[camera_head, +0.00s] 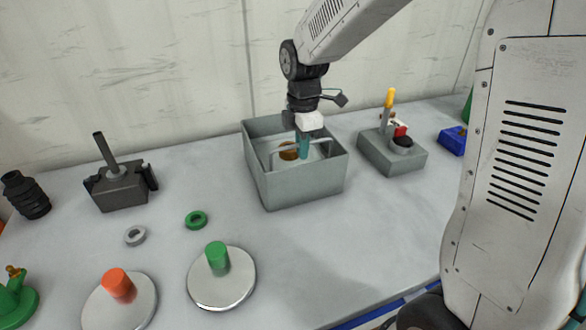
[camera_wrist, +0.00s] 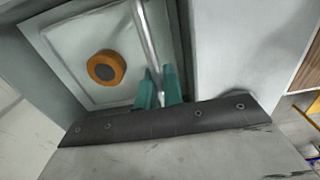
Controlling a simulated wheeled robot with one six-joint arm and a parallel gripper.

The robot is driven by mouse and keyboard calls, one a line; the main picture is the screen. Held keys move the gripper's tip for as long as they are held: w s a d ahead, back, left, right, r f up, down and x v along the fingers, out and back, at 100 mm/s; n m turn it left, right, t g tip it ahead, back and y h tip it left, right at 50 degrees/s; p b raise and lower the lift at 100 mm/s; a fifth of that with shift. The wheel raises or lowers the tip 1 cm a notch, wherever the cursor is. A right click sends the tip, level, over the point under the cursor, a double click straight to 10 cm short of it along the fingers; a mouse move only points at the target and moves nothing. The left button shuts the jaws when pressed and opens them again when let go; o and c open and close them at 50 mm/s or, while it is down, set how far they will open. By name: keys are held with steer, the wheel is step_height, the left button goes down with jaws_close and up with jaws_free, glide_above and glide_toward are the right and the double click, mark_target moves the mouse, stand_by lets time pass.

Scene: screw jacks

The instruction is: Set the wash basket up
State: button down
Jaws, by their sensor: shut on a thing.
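A grey open-topped tank (camera_head: 306,190) stands at the middle back of the table. Inside it sits a pale wash basket (camera_wrist: 72,48) with a rim and a metal bar handle (camera_wrist: 145,38). An orange-brown ring with a dark centre (camera_wrist: 106,68) lies in the basket; it also shows in the head view (camera_head: 288,152). My gripper (camera_head: 304,150) reaches down into the tank from above. In the wrist view its teal fingers (camera_wrist: 159,82) are shut on the handle. Whether the basket touches the tank floor I cannot tell.
Right of the tank is a grey block (camera_head: 392,155) with a yellow-topped lever, then a blue item (camera_head: 453,141). On the left are a dark block with a post (camera_head: 118,188), loose grey (camera_head: 135,236) and green rings (camera_head: 196,220), and discs with orange (camera_head: 119,286) and green pegs (camera_head: 217,258).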

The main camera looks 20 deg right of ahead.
steer(key=shift+w+r, duration=0.2)
steer(key=shift+r, duration=1.9)
steer(key=c, duration=1.4)
jaws_free()
steer(key=shift+s+r, duration=0.1)
steer(key=shift+o, duration=0.4)
step_height(320, 180, up, 10)
steer(key=shift+f, duration=0.2)
steer(key=s+d+f+m, duration=0.1)
steer(key=s+f+m, duration=0.1)
steer(key=s+m, duration=0.7)
steer(key=s+d+f+m+t, duration=0.1)
steer(key=s+m, duration=0.8)
steer(key=s, duration=1)
steer(key=shift+d+f, duration=0.55)
steer(key=shift+d, duration=0.05)
